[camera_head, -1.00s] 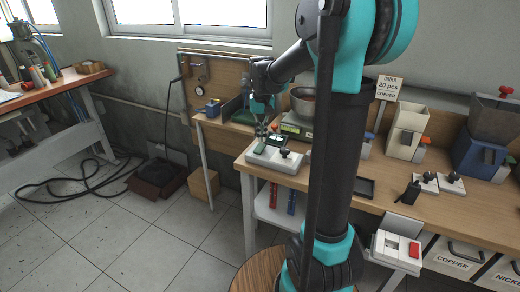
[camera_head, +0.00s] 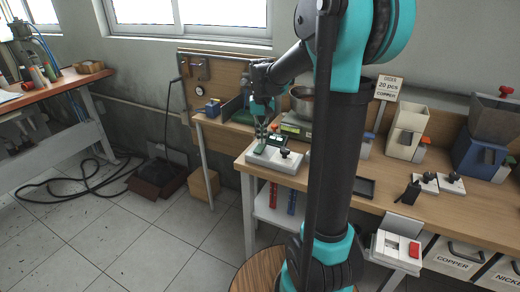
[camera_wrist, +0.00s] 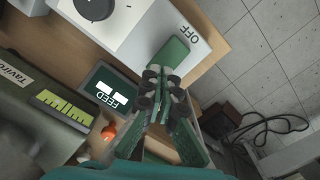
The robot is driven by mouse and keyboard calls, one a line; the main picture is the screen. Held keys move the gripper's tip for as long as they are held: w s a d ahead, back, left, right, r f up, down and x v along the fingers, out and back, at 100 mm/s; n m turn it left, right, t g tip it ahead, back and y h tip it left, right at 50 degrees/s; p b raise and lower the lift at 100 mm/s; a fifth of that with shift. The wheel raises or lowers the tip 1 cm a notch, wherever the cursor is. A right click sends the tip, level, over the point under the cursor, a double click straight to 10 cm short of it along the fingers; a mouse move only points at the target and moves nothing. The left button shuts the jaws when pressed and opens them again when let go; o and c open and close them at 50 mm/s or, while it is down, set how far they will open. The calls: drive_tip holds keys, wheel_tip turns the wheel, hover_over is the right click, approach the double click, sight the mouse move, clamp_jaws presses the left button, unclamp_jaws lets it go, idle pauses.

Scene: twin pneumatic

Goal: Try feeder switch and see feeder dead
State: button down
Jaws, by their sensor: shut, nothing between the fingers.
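A white control box (camera_head: 285,162) sits on the near left corner of the bench top. A green switch rocker (camera_wrist: 171,53) shows on its white panel in the wrist view, beside the printed word OFF (camera_wrist: 188,35). My gripper (camera_wrist: 165,88) is shut and empty, with its fingertips at the near end of the rocker. I cannot tell if they touch it. In the head view my gripper (camera_head: 262,137) points down over the box's left part. A dark FEED display (camera_wrist: 105,100) with a white symbol stands beside the fingers.
A black knob (camera_wrist: 96,6) sits on the white box. A green scale-like unit (camera_wrist: 60,108) and an orange-red piece (camera_wrist: 108,133) are close to my fingers. A bowl (camera_head: 302,102), hoppers (camera_head: 407,135) and a dark tray (camera_head: 362,188) stand further along the bench.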

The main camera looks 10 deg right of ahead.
sight(262, 145)
drive_tip(key=shift+f, duration=0.8)
idle(0.4)
drive_tip(key=shift+r, duration=3.55)
